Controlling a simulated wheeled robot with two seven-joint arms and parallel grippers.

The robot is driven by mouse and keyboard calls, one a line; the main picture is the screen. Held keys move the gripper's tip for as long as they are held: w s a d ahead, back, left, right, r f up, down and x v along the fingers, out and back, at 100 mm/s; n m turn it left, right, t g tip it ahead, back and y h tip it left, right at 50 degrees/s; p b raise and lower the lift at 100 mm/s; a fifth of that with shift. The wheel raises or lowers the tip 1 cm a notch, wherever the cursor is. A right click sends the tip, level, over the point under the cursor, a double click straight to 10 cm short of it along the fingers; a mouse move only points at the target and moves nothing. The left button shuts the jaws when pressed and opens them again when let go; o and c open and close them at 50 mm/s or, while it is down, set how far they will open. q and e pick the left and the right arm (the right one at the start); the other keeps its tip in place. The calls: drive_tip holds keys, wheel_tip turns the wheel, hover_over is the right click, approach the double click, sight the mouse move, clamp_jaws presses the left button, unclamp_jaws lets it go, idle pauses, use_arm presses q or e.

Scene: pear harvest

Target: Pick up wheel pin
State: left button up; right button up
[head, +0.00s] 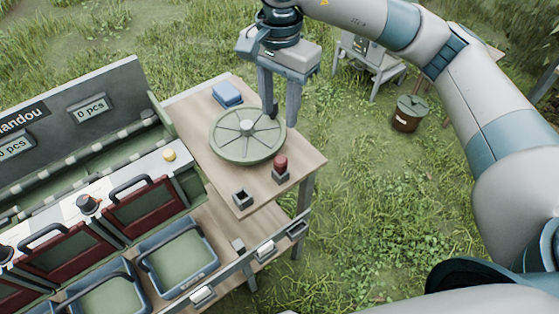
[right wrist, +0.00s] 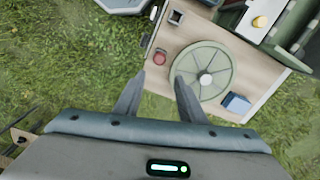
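What I take to be the wheel pin (head: 281,162) is a short red-topped piece standing in a small dark holder at the right front of the wooden table. It also shows as a red knob in the right wrist view (right wrist: 160,57). A round green spoked wheel (head: 247,148) lies on the table beside it. My right gripper (head: 280,118) is open and empty, pointing down above the table's back right edge, near the wheel. In the right wrist view its fingers (right wrist: 159,80) are apart, with the pin beyond them. My left gripper is not in view.
A blue block (head: 227,93) lies on the table behind the wheel. A small empty dark square holder (head: 242,198) stands at the front edge. A sorting bench with blue bins (head: 178,258) is on the left. A lidded bucket (head: 406,115) stands on the grass.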

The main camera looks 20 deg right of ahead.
drive_tip(key=p, duration=0.3)
approach(279, 160)
wheel_tip(279, 160, down, 5)
drive_tip(key=shift+r+p, duration=0.1)
drive_tip(key=shift+p, duration=0.85)
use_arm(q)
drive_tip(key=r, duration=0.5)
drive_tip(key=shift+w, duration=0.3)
use_arm(e)
drive_tip(key=shift+f, duration=0.3)
